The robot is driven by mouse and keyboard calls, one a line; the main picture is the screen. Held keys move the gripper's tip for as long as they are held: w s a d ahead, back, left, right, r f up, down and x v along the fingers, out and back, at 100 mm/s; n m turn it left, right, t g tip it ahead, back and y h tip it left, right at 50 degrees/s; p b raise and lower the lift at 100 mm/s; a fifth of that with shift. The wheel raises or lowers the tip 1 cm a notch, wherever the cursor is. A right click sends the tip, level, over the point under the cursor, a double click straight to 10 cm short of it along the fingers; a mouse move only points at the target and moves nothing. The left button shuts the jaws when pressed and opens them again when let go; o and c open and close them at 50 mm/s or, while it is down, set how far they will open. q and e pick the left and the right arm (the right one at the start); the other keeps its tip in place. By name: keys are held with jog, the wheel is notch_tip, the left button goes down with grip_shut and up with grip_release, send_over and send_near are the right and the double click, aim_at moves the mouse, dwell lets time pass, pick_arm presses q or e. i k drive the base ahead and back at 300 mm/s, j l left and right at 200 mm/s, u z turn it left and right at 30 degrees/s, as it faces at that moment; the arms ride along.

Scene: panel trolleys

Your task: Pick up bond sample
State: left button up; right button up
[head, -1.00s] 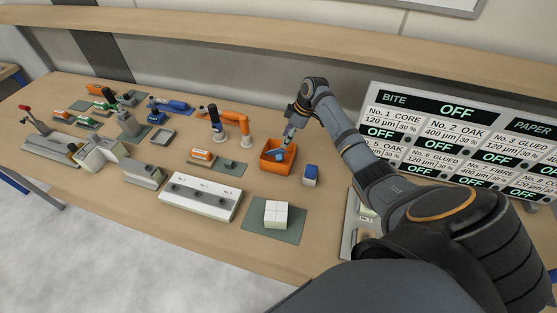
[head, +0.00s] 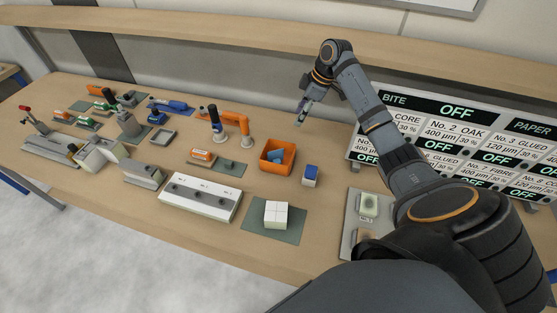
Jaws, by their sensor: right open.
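My right gripper (head: 301,114) is open, raised above the back of the bench, up and to the right of the orange bin (head: 267,165). It looks empty, though its fingertips are small here. A blue piece (head: 275,156) lies inside the bin. Nothing in view is clearly labelled as the bond sample. A small block with a blue top and white base (head: 310,175) stands just right of the bin. A pale sample (head: 368,204) sits on a grey plate (head: 349,235) at the right, near my arm. My left gripper is not in view.
A white block (head: 275,214) sits on a green mat (head: 262,235) at the front. A long white fixture with several holes (head: 200,205) lies left of it. An orange-armed tool (head: 235,119) stands behind. The sign panel (head: 460,112) stands at the right.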

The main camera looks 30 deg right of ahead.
aim_at(276, 214)
jog(key=k+j, duration=1.2)
jog(key=j, duration=0.15)
